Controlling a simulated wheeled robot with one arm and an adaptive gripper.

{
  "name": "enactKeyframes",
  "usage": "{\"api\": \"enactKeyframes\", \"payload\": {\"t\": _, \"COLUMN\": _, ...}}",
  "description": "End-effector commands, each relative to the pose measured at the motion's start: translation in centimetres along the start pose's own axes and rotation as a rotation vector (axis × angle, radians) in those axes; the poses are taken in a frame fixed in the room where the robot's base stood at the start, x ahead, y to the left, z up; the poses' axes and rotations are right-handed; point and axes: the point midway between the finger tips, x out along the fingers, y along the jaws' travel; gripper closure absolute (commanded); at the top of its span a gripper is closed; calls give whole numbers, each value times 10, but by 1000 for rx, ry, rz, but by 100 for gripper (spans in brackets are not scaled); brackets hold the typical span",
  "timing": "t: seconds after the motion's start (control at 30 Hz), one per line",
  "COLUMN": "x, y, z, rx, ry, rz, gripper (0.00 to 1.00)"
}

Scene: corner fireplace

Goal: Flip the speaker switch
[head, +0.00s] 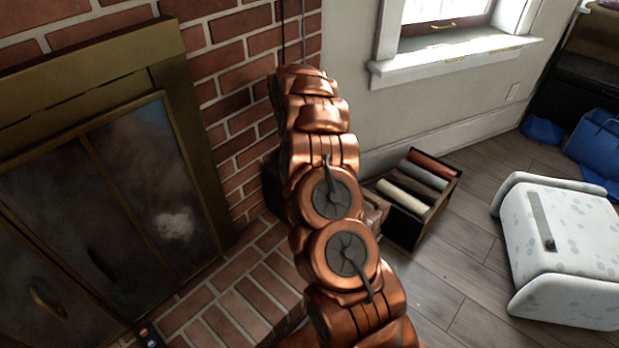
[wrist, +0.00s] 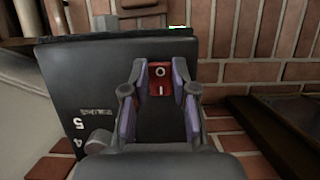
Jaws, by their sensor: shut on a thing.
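The speaker (wrist: 75,75) is a black box filling the middle of the wrist view. Its red rocker switch (wrist: 159,71) has a white circle and a white line on it. My gripper (wrist: 160,80) has one purple-padded finger on each side of the switch, and it is shut on the switch. Part of the switch's lower edge meets the dark panel between the fingers. In the head view my arm hides my gripper and most of the speaker; a dark edge of it (head: 271,186) shows left of the arm.
A grey knob (wrist: 98,141) with white numbers sits on the speaker's lower left. The brick wall (wrist: 245,45) is behind.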

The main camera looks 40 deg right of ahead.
Motion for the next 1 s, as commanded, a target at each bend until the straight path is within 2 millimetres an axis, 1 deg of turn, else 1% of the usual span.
{"api": "enactKeyframes", "payload": {"t": 0.03, "x": 0, "y": 0, "z": 0, "rx": 0, "ry": 0, "rz": 1, "gripper": 70}}
{"api": "enactKeyframes", "payload": {"t": 0.2, "x": 0, "y": 0, "z": 0, "rx": 0, "ry": 0, "rz": 1, "gripper": 52}}
{"api": "enactKeyframes", "payload": {"t": 0.27, "x": 0, "y": 0, "z": 0, "rx": 0, "ry": 0, "rz": 1, "gripper": 48}}
{"api": "enactKeyframes", "payload": {"t": 0.53, "x": 0, "y": 0, "z": 0, "rx": 0, "ry": 0, "rz": 0, "gripper": 48}}
{"api": "enactKeyframes", "payload": {"t": 0.63, "x": -4, "y": 0, "z": 0, "rx": 0, "ry": 1, "rz": 1, "gripper": 48}}
{"api": "enactKeyframes", "payload": {"t": 0.77, "x": -20, "y": 1, "z": 0, "rx": 1, "ry": 2, "rz": 3, "gripper": 48}}
{"api": "enactKeyframes", "payload": {"t": 1.0, "x": -66, "y": 1, "z": -1, "rx": 1, "ry": 7, "rz": 5, "gripper": 48}}
